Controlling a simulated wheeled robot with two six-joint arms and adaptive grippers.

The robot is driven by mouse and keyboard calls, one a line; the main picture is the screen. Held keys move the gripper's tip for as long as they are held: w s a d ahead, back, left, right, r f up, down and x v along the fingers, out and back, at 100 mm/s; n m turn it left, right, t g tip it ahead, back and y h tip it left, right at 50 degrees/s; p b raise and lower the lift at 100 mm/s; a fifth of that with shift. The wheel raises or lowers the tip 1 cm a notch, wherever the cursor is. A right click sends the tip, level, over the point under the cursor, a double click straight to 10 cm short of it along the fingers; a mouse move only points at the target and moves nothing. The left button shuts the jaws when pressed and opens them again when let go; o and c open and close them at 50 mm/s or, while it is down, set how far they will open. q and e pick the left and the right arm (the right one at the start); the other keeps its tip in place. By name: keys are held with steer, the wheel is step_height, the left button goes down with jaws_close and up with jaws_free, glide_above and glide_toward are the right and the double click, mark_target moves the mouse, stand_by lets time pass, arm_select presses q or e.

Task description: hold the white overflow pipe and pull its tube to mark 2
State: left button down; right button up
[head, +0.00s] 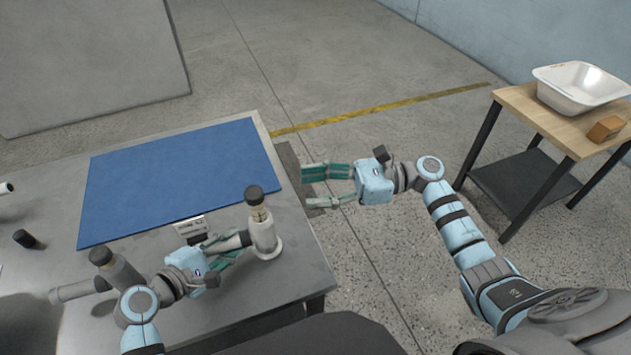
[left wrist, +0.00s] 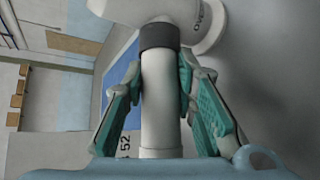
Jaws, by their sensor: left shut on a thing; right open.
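The white overflow pipe (head: 264,238) stands upright on a round base near the right end of the table. A dark cap (head: 255,195) tops its tube (head: 259,213), which shows brownish bands; I cannot read any marks on it. My left gripper (head: 227,246) is shut on the pipe's side branch, left of the upright body. The left wrist view shows the white side branch (left wrist: 160,105) and its dark collar (left wrist: 159,37) between the green fingers. My right gripper (head: 328,186) is open and empty, right of the pipe, beyond the table's right edge.
A blue mat (head: 180,175) covers the back of the metal table (head: 260,310). A small printed block (head: 190,228) stands behind my left gripper. A grey capped fitting (head: 118,268) and a dark cylinder (head: 25,239) lie left. A white tub (head: 580,88) sits on a wooden side table (head: 525,105).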

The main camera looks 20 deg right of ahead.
arm_select(q)
steer(key=c, duration=1.2)
jaws_free()
